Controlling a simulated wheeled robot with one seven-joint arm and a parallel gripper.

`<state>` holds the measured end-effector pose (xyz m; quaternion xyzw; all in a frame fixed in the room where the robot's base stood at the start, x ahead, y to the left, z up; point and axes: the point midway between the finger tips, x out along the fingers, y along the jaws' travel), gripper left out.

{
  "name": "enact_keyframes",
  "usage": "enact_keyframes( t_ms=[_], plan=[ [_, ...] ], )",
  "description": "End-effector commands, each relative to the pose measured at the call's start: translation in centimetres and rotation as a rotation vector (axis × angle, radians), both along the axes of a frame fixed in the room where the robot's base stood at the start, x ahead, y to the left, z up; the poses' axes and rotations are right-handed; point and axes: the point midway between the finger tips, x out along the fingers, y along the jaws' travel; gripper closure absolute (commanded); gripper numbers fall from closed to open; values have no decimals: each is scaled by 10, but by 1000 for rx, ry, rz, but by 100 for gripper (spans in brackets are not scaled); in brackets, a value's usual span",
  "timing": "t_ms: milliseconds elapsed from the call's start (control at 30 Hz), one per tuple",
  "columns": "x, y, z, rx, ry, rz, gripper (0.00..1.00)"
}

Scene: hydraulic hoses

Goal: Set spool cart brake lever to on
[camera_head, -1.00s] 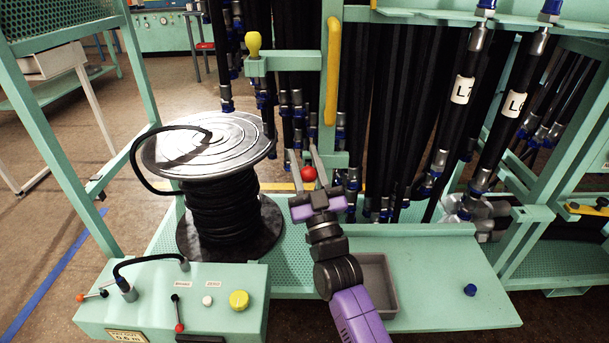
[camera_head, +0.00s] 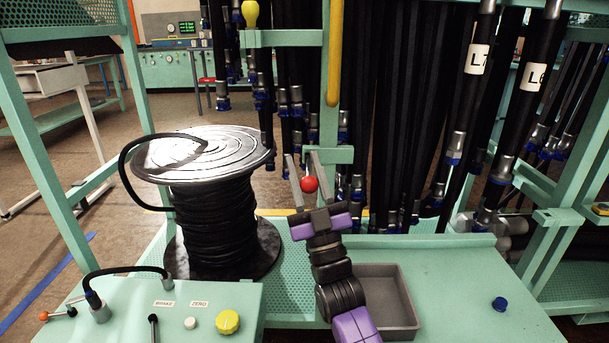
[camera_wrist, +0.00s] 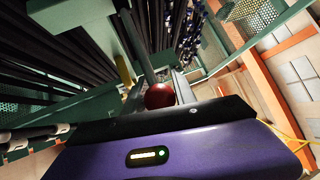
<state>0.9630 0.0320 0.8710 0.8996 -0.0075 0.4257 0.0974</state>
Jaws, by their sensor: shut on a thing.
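A red ball knob (camera_head: 310,184) sits between the fingers of my gripper (camera_head: 301,158), in front of a green post and bracket. In the wrist view the red knob (camera_wrist: 159,95) is just ahead of the palm, next to a grey bar. The spool (camera_head: 205,200) of black hose stands to the left. A black lever (camera_head: 153,325) is on the green control box below the BRAKE label (camera_head: 164,304); its lower end is cut off by the frame.
The control box (camera_head: 245,300) also bears a yellow knob (camera_head: 228,322) and an orange-tipped lever (camera_head: 58,313). A grey tray (camera_head: 400,325) lies beside my arm. Black hoses hang behind my gripper. The green deck at right is mostly clear, with a blue cap (camera_head: 500,304).

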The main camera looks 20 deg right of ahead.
Motion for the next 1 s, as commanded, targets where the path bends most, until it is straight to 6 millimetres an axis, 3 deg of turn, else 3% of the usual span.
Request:
enact_keyframes(
  t_ms=[733, 767, 800, 867, 1000],
  plan=[
    [-3, 2, -7, 1, -3, 3, 100],
    [-3, 2, -7, 1, -3, 3, 62],
    [-3, 2, -7, 0, -2, 4, 54],
    [-3, 2, -7, 0, -2, 2, 47],
    [-3, 2, -7, 0, -1, 2, 47]
  ],
)
